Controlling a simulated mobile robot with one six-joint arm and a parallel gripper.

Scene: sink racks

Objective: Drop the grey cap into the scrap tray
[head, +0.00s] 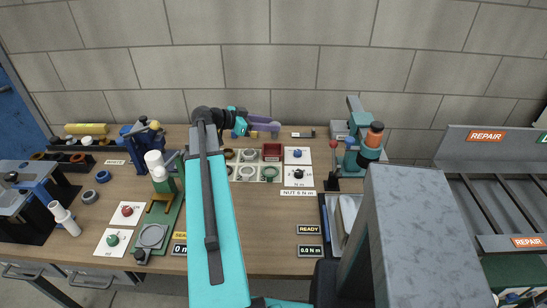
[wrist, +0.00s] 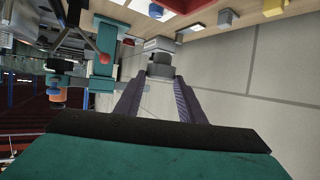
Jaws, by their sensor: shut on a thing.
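My gripper (head: 268,125) is at the back of the bench in the head view, above the rows of small parts, with its purple fingers pointing right. In the wrist view my gripper (wrist: 160,78) has its fingers shut on a small grey piece, which I take as the grey cap (wrist: 160,67). In the head view the cap is too small to make out surely. A small dark red tray (head: 272,147) stands on the bench just below and in front of the gripper. No label marks it as the scrap tray.
A green press with an orange top (head: 374,135) stands to the right of the gripper. A grey-rimmed bin (head: 325,217) is at the bench's right. A green fixture (head: 160,222) and loose rings are at the left. The brick wall (head: 300,60) is close behind.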

